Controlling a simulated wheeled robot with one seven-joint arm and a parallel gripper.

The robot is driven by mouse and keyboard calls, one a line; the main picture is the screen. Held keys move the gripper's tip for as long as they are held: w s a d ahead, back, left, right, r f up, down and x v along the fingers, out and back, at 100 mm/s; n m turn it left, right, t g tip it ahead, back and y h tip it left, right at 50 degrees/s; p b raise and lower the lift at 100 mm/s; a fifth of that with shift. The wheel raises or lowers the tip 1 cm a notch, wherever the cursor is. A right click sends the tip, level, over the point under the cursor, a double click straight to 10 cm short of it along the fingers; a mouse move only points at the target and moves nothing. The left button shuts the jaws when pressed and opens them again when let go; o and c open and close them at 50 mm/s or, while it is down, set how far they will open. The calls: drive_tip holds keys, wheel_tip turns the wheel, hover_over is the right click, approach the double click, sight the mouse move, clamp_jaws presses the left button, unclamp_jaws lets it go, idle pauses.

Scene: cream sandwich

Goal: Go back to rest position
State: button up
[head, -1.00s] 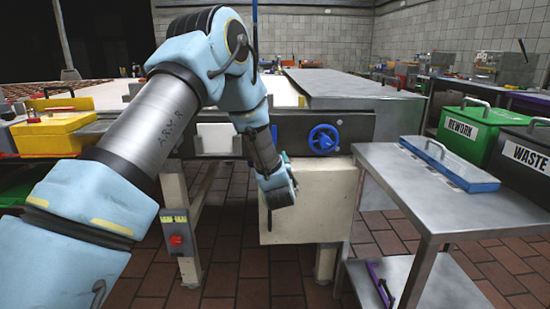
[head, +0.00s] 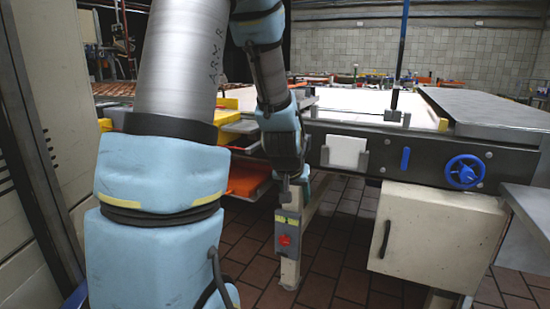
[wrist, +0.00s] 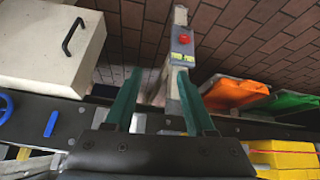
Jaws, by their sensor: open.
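My gripper (wrist: 157,88) is open in the wrist view, with its two green fingers apart and nothing between them. In the head view my arm hangs folded on the left, and its end (head: 300,188) points down in front of the conveyor table. The leg with the red button (head: 285,240) stands just below it there. In the wrist view the same leg with the red button (wrist: 184,40) shows beyond the fingers. The fingertips are mostly hidden in the head view.
A conveyor table (head: 395,152) with a blue handwheel (head: 465,171) runs across the view. A cream cabinet (head: 435,240) hangs below it. Orange (wrist: 228,90) and green (wrist: 290,104) trays and yellow boxes (wrist: 285,158) are near my gripper. Tiled floor is open below.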

drive_tip(key=s+a+r+n+g+y+p, duration=0.15)
drive_tip(key=s+a+g, duration=0.35)
drive_tip(key=s+a, duration=0.9)
wheel_tip(320, 180, up, 14)
drive_tip(key=d+p, duration=0.1)
drive_tip(key=p, duration=1.2)
drive_tip(key=shift+d+f, duration=0.15)
drive_tip(key=shift+d, duration=0.1)
drive_tip(key=shift+n+y, duration=0.25)
